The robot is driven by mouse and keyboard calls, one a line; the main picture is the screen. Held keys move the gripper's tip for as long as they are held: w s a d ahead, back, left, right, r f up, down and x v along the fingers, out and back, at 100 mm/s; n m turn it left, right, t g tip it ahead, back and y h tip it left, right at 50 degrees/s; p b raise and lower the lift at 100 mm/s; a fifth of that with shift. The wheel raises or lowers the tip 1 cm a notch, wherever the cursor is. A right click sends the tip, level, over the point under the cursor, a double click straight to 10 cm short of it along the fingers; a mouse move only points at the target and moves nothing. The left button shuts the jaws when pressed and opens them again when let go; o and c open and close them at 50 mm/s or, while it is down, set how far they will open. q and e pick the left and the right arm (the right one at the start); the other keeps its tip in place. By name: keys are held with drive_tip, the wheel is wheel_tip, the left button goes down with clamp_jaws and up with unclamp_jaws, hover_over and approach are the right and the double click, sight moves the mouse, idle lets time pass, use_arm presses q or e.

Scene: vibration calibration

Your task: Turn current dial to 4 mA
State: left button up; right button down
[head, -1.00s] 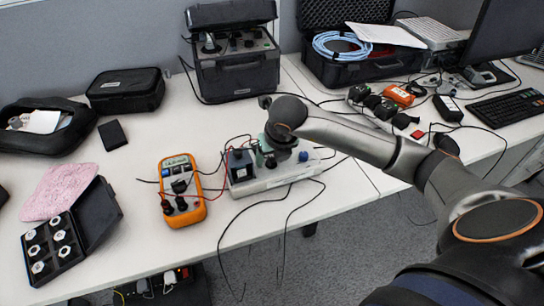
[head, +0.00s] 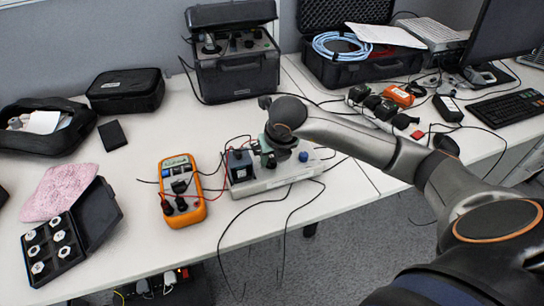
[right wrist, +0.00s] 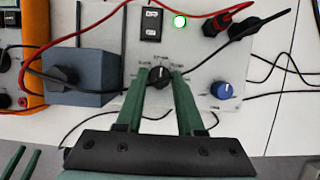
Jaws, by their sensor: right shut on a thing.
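The box with the controls (head: 283,178) lies on the table near its front edge, right of the multimeter. It also shows in the right wrist view (right wrist: 186,52), with a black knob (right wrist: 159,77) and a blue knob (right wrist: 222,90). My right gripper (head: 270,157) reaches down over the box. In the right wrist view its green fingers (right wrist: 160,84) are shut on the black knob, one on each side. The labels around this knob are too small to read, and its exact setting is unclear. Two green bars, apparently my left gripper (right wrist: 20,162), show at the lower left corner, mostly cut off.
An orange multimeter (head: 182,205) stands left of the box, with red and black leads between them. Cables hang over the table's front edge.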

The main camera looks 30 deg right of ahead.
drive_tip(key=shift+n+b, duration=0.45)
drive_tip(key=shift+n, duration=0.05)
drive_tip(key=shift+d+f+n+y+b, duration=0.15)
drive_tip(key=shift+n+y+b, duration=0.45)
drive_tip(key=shift+n+b, duration=0.3)
drive_tip(key=shift+n+y+b, duration=0.3)
drive_tip(key=shift+n+b, duration=0.1)
drive_tip(key=shift+n, duration=0.7)
drive_tip(key=n+y+b, duration=0.1)
drive_tip(key=n, duration=0.1)
drive_tip(key=shift+w+d+n, duration=0.1)
drive_tip(key=shift+n, duration=0.2)
drive_tip(key=n, duration=0.2)
drive_tip(key=n+g+y, duration=0.1)
drive_tip(key=n, duration=0.1)
drive_tip(key=shift+r+y+b, duration=0.2)
drive_tip(key=shift+y+b, duration=0.1)
drive_tip(key=shift+b, duration=0.05)
drive_tip(key=n+g, duration=0.1)
drive_tip(key=n, duration=0.2)
drive_tip(key=shift+w+d+n+y, duration=0.1)
drive_tip(key=shift+w+n+y, duration=0.05)
drive_tip(key=shift+n+y, duration=0.25)
drive_tip(key=shift+n+g, duration=0.5)
drive_tip(key=shift+n, duration=0.7)
